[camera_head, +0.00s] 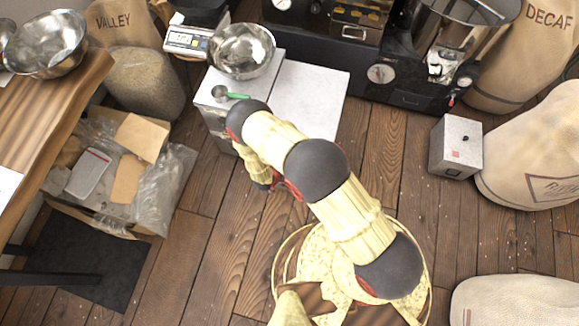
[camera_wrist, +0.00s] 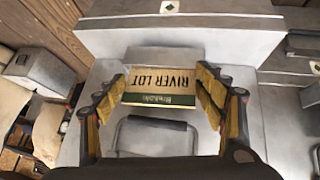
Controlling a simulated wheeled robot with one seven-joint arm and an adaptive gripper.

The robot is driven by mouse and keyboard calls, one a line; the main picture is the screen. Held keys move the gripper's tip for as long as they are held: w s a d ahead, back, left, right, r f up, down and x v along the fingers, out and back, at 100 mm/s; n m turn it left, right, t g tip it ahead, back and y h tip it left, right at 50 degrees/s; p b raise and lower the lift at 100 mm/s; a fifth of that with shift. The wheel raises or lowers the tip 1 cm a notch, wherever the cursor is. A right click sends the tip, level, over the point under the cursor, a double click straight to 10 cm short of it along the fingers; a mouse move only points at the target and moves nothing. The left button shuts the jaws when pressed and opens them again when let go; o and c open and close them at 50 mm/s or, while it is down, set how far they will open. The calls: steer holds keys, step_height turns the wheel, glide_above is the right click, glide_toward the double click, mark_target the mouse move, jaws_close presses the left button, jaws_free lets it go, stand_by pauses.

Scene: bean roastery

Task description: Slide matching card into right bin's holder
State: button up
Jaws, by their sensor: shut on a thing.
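My gripper (camera_wrist: 160,84) is shut on a cream card (camera_wrist: 150,78), one finger at each side edge. The card has dark "RIVER LOT" lettering, upside down in the wrist view, and a green band with small print I cannot read. Behind the card is a pale grey metal surface with a raised plate (camera_wrist: 180,52). A dark-outlined rectangular frame (camera_wrist: 150,134) lies below the card. I cannot tell whether the card touches either, or which is the holder. In the head view, my arm hides the card and most of the gripper beside a grey metal cabinet (camera_head: 217,122).
A steel bowl (camera_head: 242,50), a scale (camera_head: 187,40) and a green-handled scoop (camera_head: 230,95) sit by the pale top (camera_head: 312,100). A carton of packing scraps (camera_head: 110,165) stands left. A small grey box (camera_head: 455,147) and sacks stand right. Plank floor (camera_head: 195,250) is open.

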steer(key=shift+o, duration=0.4)
steer(key=shift+s+d+f, duration=0.1)
steer(key=shift+s+f, duration=0.1)
steer(key=shift+f, duration=0.15)
steer(key=o, duration=1.1)
steer(key=shift+w, duration=0.1)
steer(key=shift+r, duration=0.1)
steer(key=v, duration=1.2)
